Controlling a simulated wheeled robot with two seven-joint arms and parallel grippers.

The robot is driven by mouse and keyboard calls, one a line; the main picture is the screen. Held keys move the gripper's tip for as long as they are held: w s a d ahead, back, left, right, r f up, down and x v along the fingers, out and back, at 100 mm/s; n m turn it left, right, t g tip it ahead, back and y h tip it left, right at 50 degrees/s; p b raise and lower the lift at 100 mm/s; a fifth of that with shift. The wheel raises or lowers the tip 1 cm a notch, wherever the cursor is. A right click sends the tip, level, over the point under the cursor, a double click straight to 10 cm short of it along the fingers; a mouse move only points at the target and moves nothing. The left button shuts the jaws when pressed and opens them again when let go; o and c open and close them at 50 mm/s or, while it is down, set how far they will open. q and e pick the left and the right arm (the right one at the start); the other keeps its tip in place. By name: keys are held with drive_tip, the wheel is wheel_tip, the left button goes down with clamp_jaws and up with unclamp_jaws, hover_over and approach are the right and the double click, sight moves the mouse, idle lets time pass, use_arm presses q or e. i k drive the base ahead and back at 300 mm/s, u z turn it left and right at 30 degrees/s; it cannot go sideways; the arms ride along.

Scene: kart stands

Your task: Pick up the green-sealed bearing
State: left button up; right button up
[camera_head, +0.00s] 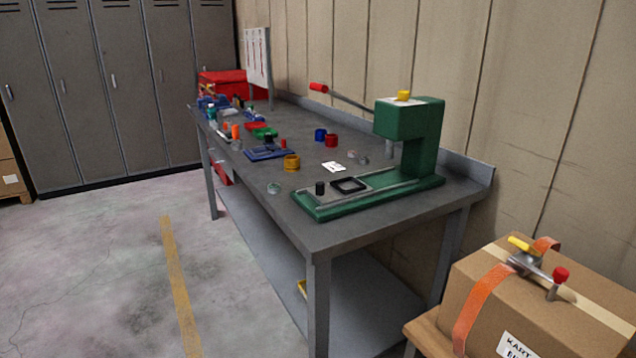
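A small ring-shaped part (274,188) with a greenish tint lies near the front left edge of the grey workbench (350,235); it looks like the green-sealed bearing, though it is too small to be certain. Two more small round parts lie close together left of the press column, one pinkish (352,154) and one greyish (363,160). Neither of my grippers is in view.
A green arbor press (424,130) with a red-knobbed lever stands on the bench's near end. Yellow (291,162), red (331,140) and blue (320,134) cups stand behind. A strapped carton (480,285) sits at lower right. The floor left of the bench is clear.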

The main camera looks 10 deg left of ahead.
sight(273, 188)
drive_tip(key=i, duration=1.15)
drive_tip(key=u, duration=0.6)
